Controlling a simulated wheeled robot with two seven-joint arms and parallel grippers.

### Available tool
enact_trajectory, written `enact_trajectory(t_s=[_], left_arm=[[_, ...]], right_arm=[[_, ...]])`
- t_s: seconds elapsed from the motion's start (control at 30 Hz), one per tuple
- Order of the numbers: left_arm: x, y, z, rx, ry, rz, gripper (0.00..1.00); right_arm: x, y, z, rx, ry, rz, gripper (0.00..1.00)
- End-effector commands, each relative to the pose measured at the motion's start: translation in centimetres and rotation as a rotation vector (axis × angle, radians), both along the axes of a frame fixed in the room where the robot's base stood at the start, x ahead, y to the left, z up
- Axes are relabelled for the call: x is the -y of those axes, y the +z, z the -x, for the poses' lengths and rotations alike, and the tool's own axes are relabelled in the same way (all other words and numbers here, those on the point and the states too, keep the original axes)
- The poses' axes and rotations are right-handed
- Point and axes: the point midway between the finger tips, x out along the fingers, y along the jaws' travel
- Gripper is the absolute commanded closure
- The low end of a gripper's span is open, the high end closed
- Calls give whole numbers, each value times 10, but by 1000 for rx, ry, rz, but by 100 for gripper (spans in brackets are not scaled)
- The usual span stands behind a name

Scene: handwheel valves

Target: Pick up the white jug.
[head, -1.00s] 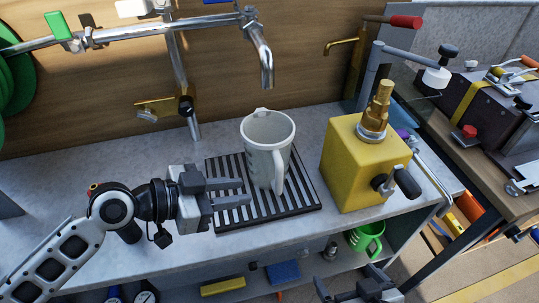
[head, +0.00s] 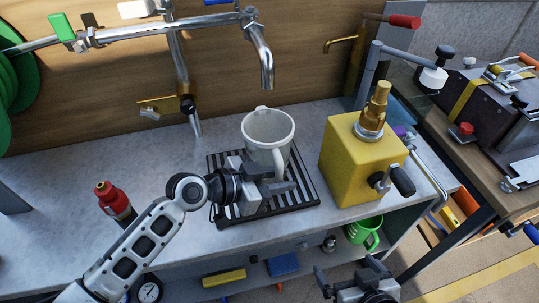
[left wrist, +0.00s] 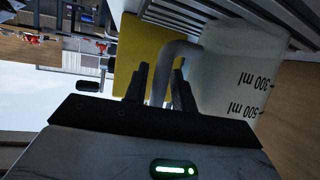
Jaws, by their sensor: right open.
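The white jug (head: 268,128) stands upright on the black slatted drain mat (head: 307,195), below the steel spout. Its handle (head: 280,160) faces the front; the left wrist view shows the jug (left wrist: 230,75) with volume marks. My left gripper (head: 279,178) is at the handle. In the left wrist view its two fingers (left wrist: 161,80) are apart, with the lower part of the handle (left wrist: 165,72) between them; a firm grip does not show. My right gripper (head: 350,276) is open and empty, low in front of the bench.
A yellow block with a brass fitting (head: 355,160) stands close to the jug's right. The steel spout (head: 265,65) hangs above the jug.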

Motion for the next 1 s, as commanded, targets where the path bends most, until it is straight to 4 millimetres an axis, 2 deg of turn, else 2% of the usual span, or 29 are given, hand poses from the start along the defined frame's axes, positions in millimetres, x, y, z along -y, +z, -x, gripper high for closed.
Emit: enact_trajectory(t_s=[0.07,0.13,0.17,0.47,0.57,1.0], left_arm=[[0,0,0,0,0,0,77],[0,0,0,0,0,0,96],[0,0,0,0,0,0,100],[0,3,-1,6,1,3,100],[0,10,-1,8,0,3,100],[0,88,-1,11,0,3,100]], right_arm=[[0,0,0,0,0,0,0],[0,0,1,-1,0,0,0],[1,0,1,-1,1,1,0],[2,0,2,-2,3,3,0],[1,1,2,-1,3,3,0],[2,4,3,-1,3,4,0]])
